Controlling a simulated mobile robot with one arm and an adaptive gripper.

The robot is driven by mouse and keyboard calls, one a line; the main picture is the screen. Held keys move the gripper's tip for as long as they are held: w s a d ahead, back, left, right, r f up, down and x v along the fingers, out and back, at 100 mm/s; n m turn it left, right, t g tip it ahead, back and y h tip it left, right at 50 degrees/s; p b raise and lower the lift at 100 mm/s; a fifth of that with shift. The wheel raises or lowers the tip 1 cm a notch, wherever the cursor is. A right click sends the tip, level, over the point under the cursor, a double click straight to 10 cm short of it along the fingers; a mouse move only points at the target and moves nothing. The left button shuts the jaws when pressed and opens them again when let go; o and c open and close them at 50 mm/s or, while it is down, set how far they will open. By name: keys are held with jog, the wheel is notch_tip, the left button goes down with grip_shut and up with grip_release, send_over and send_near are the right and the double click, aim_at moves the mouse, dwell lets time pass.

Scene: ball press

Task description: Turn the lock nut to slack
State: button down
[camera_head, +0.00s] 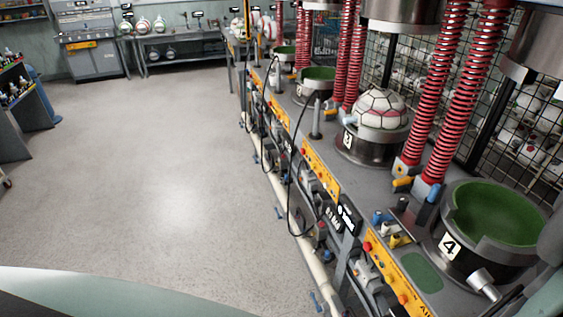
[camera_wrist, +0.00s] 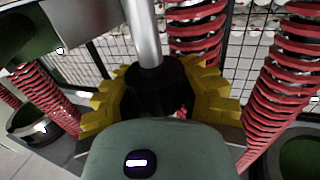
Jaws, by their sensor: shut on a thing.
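In the wrist view my gripper (camera_wrist: 163,88) has its yellow, stepped fingers on both sides of a dark round part (camera_wrist: 150,84), which looks like the lock nut. The fingers are shut on it. A bright steel rod (camera_wrist: 147,35) runs up from this part. The grey-green gripper body hides the near side of the part. How far the nut is turned cannot be told. In the head view neither my gripper nor the held nut can be made out.
Red springs (camera_wrist: 283,85) stand close on both sides of my gripper, with wire mesh (camera_wrist: 242,45) behind. The head view shows a row of presses with green-lined cups, cup 4 (camera_head: 450,246) nearest and a ball (camera_head: 380,108) in cup 3. The floor (camera_head: 150,170) at left is clear.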

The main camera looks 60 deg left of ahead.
jog(key=n+t+y+b, duration=0.1)
jog(key=b, duration=0.2)
jog(key=n+y+b, duration=0.1)
jog(key=y+b, duration=0.1)
jog(key=b, duration=0.1)
jog(key=n+t+y+b, duration=0.1)
jog(key=y+b, duration=0.1)
jog(key=b, duration=0.1)
jog(key=shift+w+a+r+n+t, duration=0.1)
jog(key=shift+a+r+n+t, duration=0.05)
jog(key=shift+a+n+t, duration=0.2)
jog(key=shift+d, duration=0.1)
jog(key=c, duration=0.5)
grip_release()
jog(key=shift+f, duration=0.2)
jog(key=shift+r+v, duration=0.2)
jog(key=shift+v, duration=5.85)
